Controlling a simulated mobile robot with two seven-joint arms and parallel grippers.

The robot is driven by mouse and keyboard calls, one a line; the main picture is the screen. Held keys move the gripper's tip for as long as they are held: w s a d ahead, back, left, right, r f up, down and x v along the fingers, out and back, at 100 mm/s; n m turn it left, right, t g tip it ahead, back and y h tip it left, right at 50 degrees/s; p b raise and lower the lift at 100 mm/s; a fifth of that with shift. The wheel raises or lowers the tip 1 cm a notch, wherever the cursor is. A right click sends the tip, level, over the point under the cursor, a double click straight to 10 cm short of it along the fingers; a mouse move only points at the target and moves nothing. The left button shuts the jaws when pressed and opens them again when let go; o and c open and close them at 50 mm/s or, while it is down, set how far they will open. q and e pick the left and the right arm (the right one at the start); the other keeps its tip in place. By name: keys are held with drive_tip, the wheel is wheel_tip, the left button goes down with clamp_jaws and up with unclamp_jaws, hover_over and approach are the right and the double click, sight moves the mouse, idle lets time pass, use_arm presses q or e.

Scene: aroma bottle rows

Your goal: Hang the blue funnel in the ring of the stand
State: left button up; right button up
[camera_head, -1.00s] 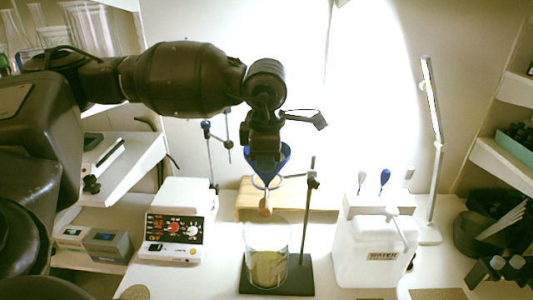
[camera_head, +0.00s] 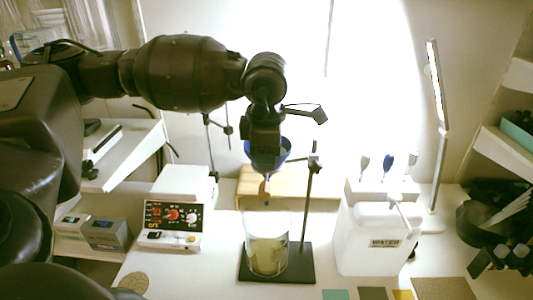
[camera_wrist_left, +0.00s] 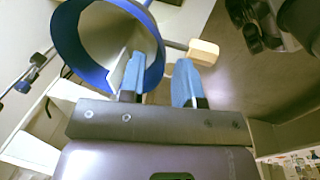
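The blue funnel (camera_head: 284,148) shows in the head view below my left gripper (camera_head: 264,152), which partly covers it. The stand (camera_head: 309,200) has a dark pole, a clamp and a dark base. Its ring is at the funnel's height, but the contact is hard to see. In the left wrist view, the funnel's mouth (camera_wrist_left: 108,45) fills the upper left. The left fingers (camera_wrist_left: 158,85) are apart, one over the funnel's mouth and one outside its rim, with a gap beside the wall. My right gripper (camera_head: 502,258) is at the lower right edge.
A glass beaker (camera_head: 268,243) with yellowish contents stands on the stand's base. A white device with a control panel (camera_head: 172,226) is left of it. A white jug (camera_head: 372,248) and a lamp (camera_head: 438,150) are to the right. A wooden box (camera_head: 322,190) is behind.

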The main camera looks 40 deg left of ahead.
use_arm(q)
drive_tip(key=shift+o, duration=0.2)
drive_tip(key=shift+r, duration=0.35)
wheel_tip(320, 180, up, 10)
drive_tip(key=s+d, duration=0.1)
drive_tip(key=shift+s, duration=0.15)
use_arm(e)
drive_tip(key=shift+w+a+r, duration=0.1)
drive_tip(key=shift+w+r, duration=0.1)
drive_tip(key=shift+w, duration=0.25)
drive_tip(key=shift+s+f, duration=0.1)
